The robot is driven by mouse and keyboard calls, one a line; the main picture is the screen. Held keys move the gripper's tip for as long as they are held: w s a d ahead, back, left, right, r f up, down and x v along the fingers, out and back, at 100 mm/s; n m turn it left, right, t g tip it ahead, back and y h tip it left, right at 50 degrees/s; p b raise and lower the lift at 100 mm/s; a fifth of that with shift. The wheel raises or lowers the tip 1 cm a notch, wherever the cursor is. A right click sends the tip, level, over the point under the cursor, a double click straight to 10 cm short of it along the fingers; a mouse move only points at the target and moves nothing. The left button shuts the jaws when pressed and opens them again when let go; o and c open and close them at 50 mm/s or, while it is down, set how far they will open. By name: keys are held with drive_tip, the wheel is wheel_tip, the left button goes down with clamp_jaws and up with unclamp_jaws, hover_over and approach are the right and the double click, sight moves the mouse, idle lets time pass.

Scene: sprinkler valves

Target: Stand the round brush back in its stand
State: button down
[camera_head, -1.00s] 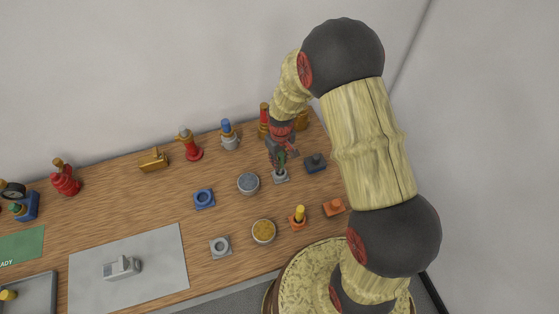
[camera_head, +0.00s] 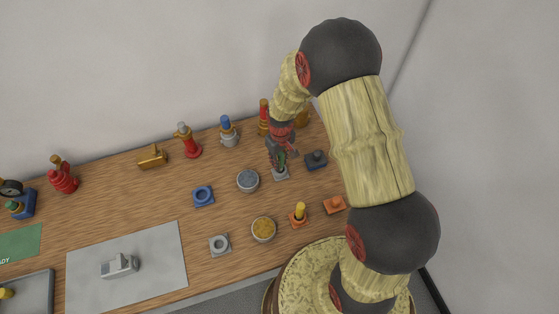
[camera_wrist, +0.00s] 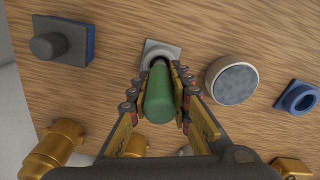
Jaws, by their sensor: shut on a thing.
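The round brush's green handle (camera_wrist: 160,98) is held between the fingers of my gripper (camera_wrist: 159,85) in the wrist view. It also shows as a small green piece (camera_head: 281,160) in the head view. Its far, dark end meets a small square grey stand (camera_wrist: 151,50), which also shows below my gripper (camera_head: 281,150) in the head view (camera_head: 281,174). The brush looks upright over the stand's hole. The handle and fingers hide the hole, so I cannot tell how deep the end sits.
A dark block with a round knob (camera_wrist: 62,42) and a round grey-topped dish (camera_wrist: 232,80) stand close on either side. A blue square ring (camera_head: 203,196), an orange stand with a yellow piece (camera_head: 299,215) and a yellow-filled dish (camera_head: 263,229) are nearby. Brass and red valves (camera_head: 188,140) line the back.

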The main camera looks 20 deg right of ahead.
drive_tip(key=shift+f, duration=0.45)
drive_tip(key=c, duration=1.5)
unclamp_jaws()
drive_tip(key=shift+c, duration=0.2)
drive_tip(key=shift+r, duration=0.1)
drive_tip(key=shift+s+r+p, duration=0.1)
drive_tip(key=shift+r+p, duration=2.25)
drive_tip(key=shift+r, duration=1.65)
drive_tip(key=shift+f, duration=0.1)
